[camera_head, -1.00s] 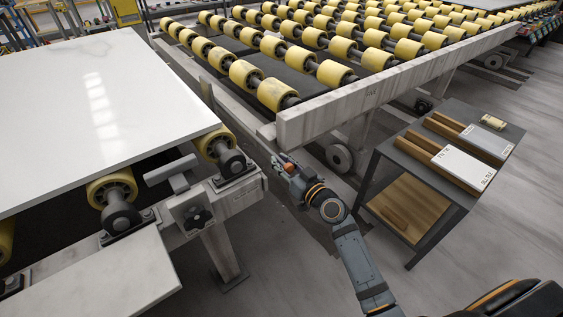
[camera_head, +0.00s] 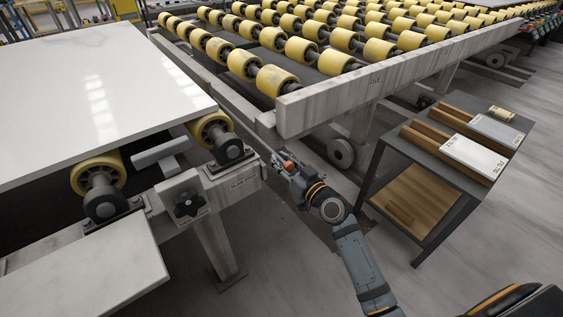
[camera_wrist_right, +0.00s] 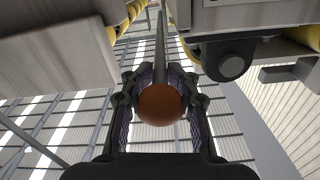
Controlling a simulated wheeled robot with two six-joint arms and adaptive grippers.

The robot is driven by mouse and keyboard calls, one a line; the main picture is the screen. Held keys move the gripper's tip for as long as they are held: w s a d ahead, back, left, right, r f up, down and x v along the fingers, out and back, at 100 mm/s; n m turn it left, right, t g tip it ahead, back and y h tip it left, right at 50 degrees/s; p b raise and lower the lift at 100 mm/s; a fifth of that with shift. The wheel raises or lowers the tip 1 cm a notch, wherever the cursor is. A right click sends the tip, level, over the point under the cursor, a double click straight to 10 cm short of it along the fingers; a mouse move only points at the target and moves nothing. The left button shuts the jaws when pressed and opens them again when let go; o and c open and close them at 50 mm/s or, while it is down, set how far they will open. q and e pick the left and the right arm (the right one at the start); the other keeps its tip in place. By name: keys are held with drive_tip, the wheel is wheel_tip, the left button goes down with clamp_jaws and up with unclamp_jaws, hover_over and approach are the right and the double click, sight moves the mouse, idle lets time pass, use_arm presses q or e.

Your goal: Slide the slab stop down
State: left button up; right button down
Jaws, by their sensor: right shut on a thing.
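A grey crossbar on a short post, which looks like the slab stop (camera_head: 160,152), stands at the end of the left roller table, beside the slab edge. Below it is a plate with a black star knob (camera_head: 188,203). My right gripper (camera_head: 283,160) is to the right of it, in the gap between the two roller tables and apart from the crossbar. The left gripper is not in view.
A white slab (camera_head: 95,95) lies on yellow rollers at left. The other roller table's beam (camera_head: 370,88) is close behind my right gripper. Floor in front is clear.

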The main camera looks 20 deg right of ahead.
drive_tip(key=shift+f, duration=0.3)
drive_tip(key=c, duration=1.3)
unclamp_jaws()
drive_tip(key=shift+c, duration=0.2)
drive_tip(key=v, duration=1.2)
drive_tip(key=shift+r, duration=0.2)
